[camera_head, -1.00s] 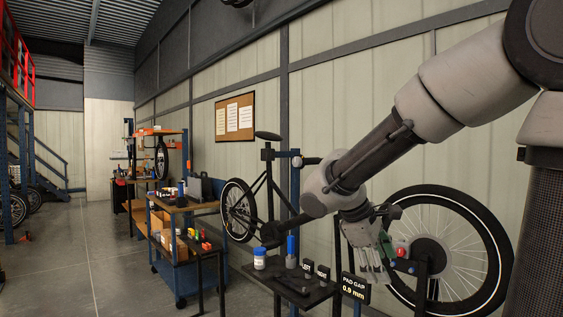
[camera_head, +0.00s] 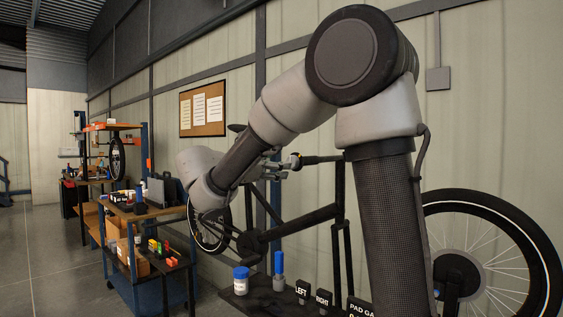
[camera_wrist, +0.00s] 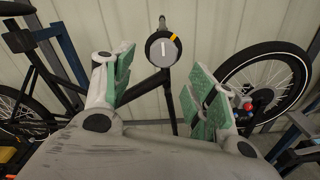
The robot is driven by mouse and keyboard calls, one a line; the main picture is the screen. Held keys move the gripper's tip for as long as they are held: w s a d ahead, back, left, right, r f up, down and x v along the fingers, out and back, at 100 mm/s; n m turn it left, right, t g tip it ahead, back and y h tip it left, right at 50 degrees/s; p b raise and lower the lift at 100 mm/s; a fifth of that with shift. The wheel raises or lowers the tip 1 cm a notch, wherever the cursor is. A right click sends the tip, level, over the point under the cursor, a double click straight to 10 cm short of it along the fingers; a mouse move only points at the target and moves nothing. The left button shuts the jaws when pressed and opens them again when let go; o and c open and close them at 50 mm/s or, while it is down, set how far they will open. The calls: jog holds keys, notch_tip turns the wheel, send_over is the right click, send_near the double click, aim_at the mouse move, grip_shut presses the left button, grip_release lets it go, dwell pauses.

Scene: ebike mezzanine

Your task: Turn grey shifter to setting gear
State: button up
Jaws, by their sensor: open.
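The grey shifter (camera_wrist: 163,48) is a round knob with a dark rim, a white pointer line and a yellow mark at its upper right. The pointer stands nearly upright in the wrist view, left of the yellow mark. The knob sits at the top of the bike frame, and a small round part there in the head view (camera_head: 295,160) seems to be it. My gripper (camera_wrist: 163,66) is open and empty, its green-padded fingers spread to either side below the knob, apart from it. In the head view my arm mostly hides the gripper.
A bike wheel (camera_head: 497,250) stands at the right. A low bench (camera_head: 262,303) holds a blue-capped jar (camera_head: 241,280), a blue-handled tool (camera_head: 279,268) and LEFT and RIGHT labels. A tool cart (camera_head: 143,212) stands at left. Open floor (camera_head: 62,265) lies further left.

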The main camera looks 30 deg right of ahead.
aim_at(292, 161)
jog(key=shift+n+h, duration=0.3)
jog(key=x, duration=0.7)
jog(key=shift+s+d+r, duration=0.25)
jog(key=shift+d+r, duration=0.1)
jog(key=shift+d, duration=0.05)
jog(key=shift+c, duration=0.2)
jog(key=c, duration=1)
